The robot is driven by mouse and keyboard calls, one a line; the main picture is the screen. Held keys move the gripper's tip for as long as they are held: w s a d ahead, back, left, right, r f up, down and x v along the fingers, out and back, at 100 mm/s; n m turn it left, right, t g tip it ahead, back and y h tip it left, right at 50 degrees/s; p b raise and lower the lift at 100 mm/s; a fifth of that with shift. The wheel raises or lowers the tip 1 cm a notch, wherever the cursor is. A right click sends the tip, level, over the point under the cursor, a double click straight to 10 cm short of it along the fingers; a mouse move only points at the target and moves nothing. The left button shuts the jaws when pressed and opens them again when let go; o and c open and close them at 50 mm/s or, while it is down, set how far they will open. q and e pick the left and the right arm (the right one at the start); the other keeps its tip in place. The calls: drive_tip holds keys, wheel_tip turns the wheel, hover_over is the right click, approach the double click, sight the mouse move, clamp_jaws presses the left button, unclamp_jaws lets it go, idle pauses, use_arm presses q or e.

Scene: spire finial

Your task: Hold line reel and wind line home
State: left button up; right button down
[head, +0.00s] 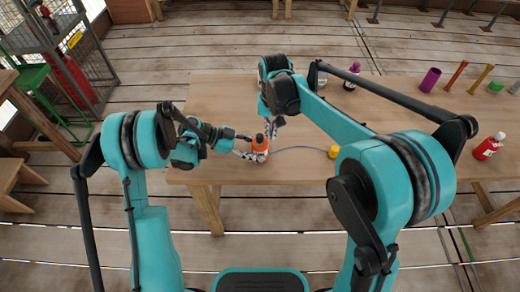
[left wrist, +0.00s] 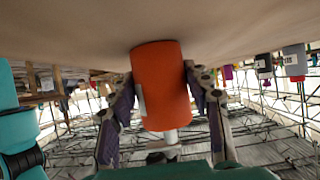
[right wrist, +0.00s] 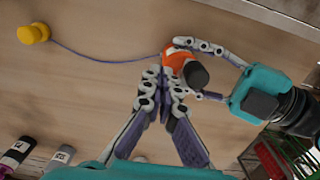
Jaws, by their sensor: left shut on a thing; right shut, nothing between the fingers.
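The orange line reel (head: 260,143) is on the table near its front edge; it also shows in the left wrist view (left wrist: 160,70) and the right wrist view (right wrist: 178,58). My left gripper (left wrist: 162,98) is shut on the reel, a finger on either side. A dark round knob (right wrist: 196,74) sticks out of the reel in the right wrist view. A thin blue line (right wrist: 100,62) runs from the reel to a yellow piece (right wrist: 33,33) on the table. My right gripper (right wrist: 160,85) is shut and empty, its tips close beside the reel; I cannot tell whether they touch.
The wooden table (head: 220,100) is clear around the reel. At its right are a purple cylinder (head: 430,79), a red stick (head: 456,74), a yellow stick (head: 481,78) and a red bottle (head: 488,147). A dark bottle (head: 352,76) stands at the back.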

drive_tip(key=shift+a, duration=0.15)
drive_tip(key=shift+s+a, duration=0.2)
drive_tip(key=shift+a, duration=0.25)
